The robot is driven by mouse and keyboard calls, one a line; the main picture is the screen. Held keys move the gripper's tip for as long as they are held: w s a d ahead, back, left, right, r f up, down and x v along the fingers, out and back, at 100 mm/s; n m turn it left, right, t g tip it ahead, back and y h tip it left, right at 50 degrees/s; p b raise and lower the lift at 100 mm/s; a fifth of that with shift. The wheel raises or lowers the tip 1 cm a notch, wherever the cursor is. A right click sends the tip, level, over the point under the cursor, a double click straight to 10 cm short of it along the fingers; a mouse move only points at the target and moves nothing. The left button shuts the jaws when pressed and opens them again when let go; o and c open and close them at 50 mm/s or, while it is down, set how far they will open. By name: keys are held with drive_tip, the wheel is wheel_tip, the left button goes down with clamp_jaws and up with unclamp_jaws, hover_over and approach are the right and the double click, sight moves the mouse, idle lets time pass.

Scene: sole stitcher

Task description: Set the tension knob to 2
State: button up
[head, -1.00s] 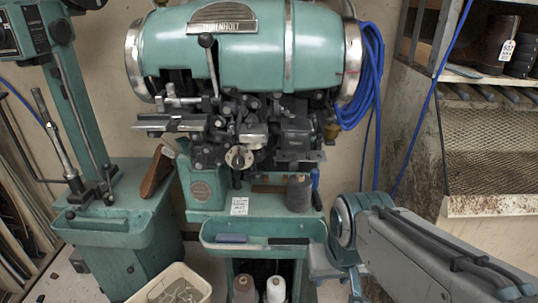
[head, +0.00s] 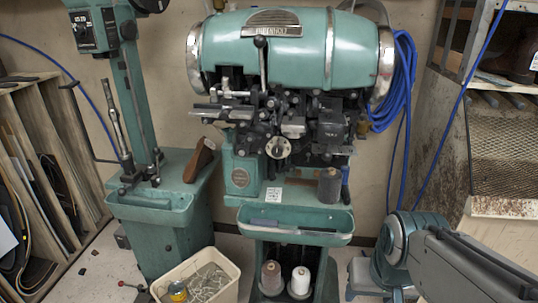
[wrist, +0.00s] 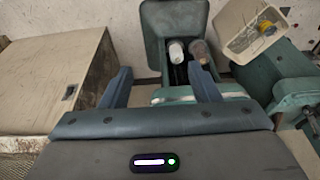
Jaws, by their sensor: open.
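The teal stitching machine (head: 288,50) stands in the middle of the head view. A round silver dial with dark marks (head: 278,147), likely the tension knob, sits on the front of its dark mechanism. Its number and setting are too small to read. My gripper (wrist: 160,80) is open and empty in the wrist view, with a dark blue finger on each side. It is apart from the dial, which does not show in the wrist view. In the head view my arm is at the lower right, low and well to the right of the dial.
A teal tray (head: 295,238) juts out below the dial. A dark thread cone (head: 329,186) stands on the ledge above it. White (head: 300,280) and brown (head: 271,277) spools stand below. A cream bin (head: 205,282) sits on the floor. Blue cable (head: 400,90) hangs at the right.

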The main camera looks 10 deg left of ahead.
drive_tip(key=w+a+f+m+b, duration=0.3)
drive_tip(key=w+f, duration=1)
drive_tip(key=w, duration=0.4)
drive_tip(key=n+t+h+b, duration=0.2)
drive_tip(key=n+t+b, duration=0.15)
drive_tip(key=t, duration=1.15)
approach(276, 154)
drive_tip(key=shift+n, duration=0.25)
drive_tip(key=w, duration=0.5)
drive_tip(key=w+d, duration=0.1)
drive_tip(key=w, duration=0.2)
drive_tip(key=shift+w+r, duration=0.15)
drive_tip(key=shift+w, duration=0.25)
drive_tip(key=c, duration=1)
